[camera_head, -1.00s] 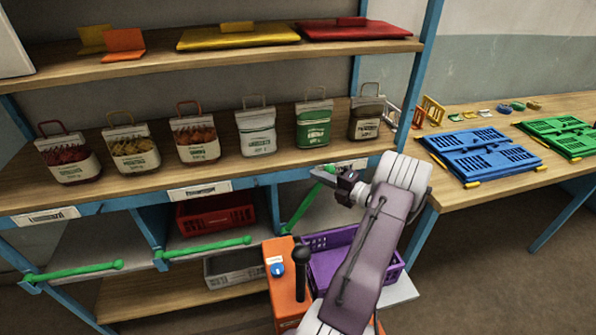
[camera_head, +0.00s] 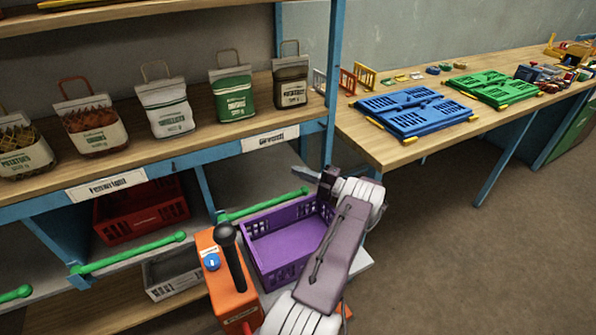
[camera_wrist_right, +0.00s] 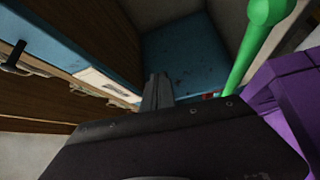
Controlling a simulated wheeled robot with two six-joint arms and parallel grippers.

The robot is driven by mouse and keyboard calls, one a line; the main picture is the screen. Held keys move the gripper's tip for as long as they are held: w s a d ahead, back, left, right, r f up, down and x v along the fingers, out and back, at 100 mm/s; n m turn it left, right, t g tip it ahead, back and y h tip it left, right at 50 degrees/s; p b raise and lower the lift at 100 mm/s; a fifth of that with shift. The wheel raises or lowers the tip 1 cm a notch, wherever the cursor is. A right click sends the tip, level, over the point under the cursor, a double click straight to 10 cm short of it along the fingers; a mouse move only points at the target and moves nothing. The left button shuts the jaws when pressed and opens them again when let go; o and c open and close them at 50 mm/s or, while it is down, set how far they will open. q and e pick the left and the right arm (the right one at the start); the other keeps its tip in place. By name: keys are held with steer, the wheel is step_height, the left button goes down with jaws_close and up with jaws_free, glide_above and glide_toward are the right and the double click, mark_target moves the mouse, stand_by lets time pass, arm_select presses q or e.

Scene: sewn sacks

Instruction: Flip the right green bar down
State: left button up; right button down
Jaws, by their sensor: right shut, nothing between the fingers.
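The right green bar (camera_head: 262,205) lies low across the front of the right lower bay, at about the same slant as the middle green bar (camera_head: 130,253). Its ball end is just below my right gripper (camera_head: 301,173). The right gripper is shut and empty, close to the blue shelf post. In the right wrist view, the shut fingers (camera_wrist_right: 157,92) point at the blue shelf frame. The green bar (camera_wrist_right: 247,60) stands to their right there, apart from them, with its ball end at the top. My left gripper is not in view.
A purple crate (camera_head: 247,255) sits just below the right arm. A red crate (camera_head: 105,225) and a grey crate (camera_head: 150,281) are in the lower shelves. Sacks line the shelf above. A table (camera_head: 375,150) with blue and green folded crates stands to the right.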

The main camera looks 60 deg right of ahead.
steer(key=shift+s+d+f, duration=0.15)
steer(key=shift+d+f, duration=0.15)
steer(key=shift+f, duration=0.4)
steer(key=s, duration=0.5)
steer(key=s+d+f+b, duration=0.1)
steer(key=s, duration=0.2)
steer(key=shift+s+d, duration=0.1)
steer(key=shift+s, duration=0.35)
